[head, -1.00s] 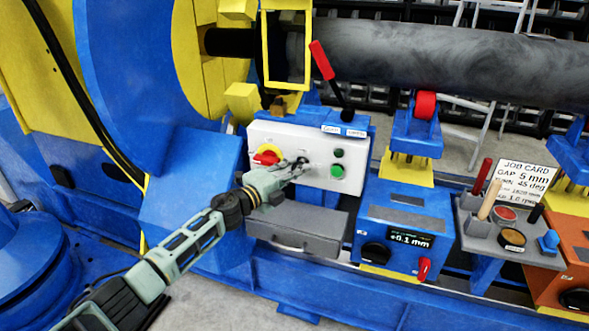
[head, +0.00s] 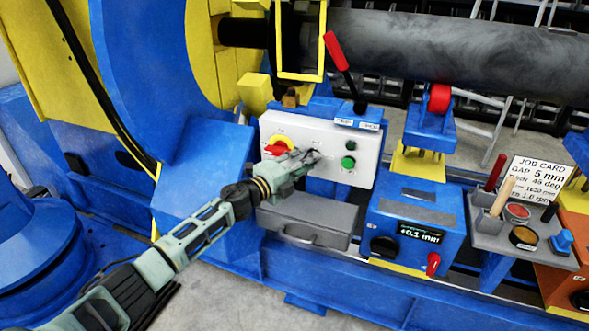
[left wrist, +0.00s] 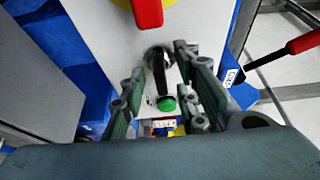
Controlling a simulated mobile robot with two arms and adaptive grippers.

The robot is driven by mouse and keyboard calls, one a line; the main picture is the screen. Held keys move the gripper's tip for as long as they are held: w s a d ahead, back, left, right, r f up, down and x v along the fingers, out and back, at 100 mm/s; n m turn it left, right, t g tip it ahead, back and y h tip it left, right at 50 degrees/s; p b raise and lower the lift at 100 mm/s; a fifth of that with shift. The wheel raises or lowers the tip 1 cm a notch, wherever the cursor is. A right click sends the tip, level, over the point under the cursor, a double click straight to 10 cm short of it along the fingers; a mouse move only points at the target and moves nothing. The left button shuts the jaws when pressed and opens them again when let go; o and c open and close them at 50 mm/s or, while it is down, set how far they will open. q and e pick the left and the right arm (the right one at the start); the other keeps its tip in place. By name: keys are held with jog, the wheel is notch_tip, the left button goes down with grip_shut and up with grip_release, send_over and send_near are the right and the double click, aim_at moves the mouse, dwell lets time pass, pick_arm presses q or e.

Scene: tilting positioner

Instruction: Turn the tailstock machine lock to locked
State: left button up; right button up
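A white control panel (head: 362,172) stands on the blue machine frame. In its middle is a dark rotary switch, seen in the left wrist view (left wrist: 158,62), which I take for the machine lock; its position marking is not readable. My left gripper (head: 315,157) is at the panel in front of this switch and hides most of it in the head view. In the left wrist view the gripper's two fingers (left wrist: 160,62) are apart, one on each side of the switch, with gaps visible. Contact cannot be told. My right gripper is not in view.
A red knob on yellow (head: 277,148) sits left of the switch, and a green button (head: 348,162) to its right. A red-handled lever (head: 336,52) rises above the panel. A grey drawer box (head: 305,220) is below. A blue display box (head: 415,225) stands right.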

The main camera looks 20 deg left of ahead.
pick_arm(q)
jog(key=v, duration=1.1)
jog(key=shift+s, duration=0.3)
jog(key=shift+a, duration=0.15)
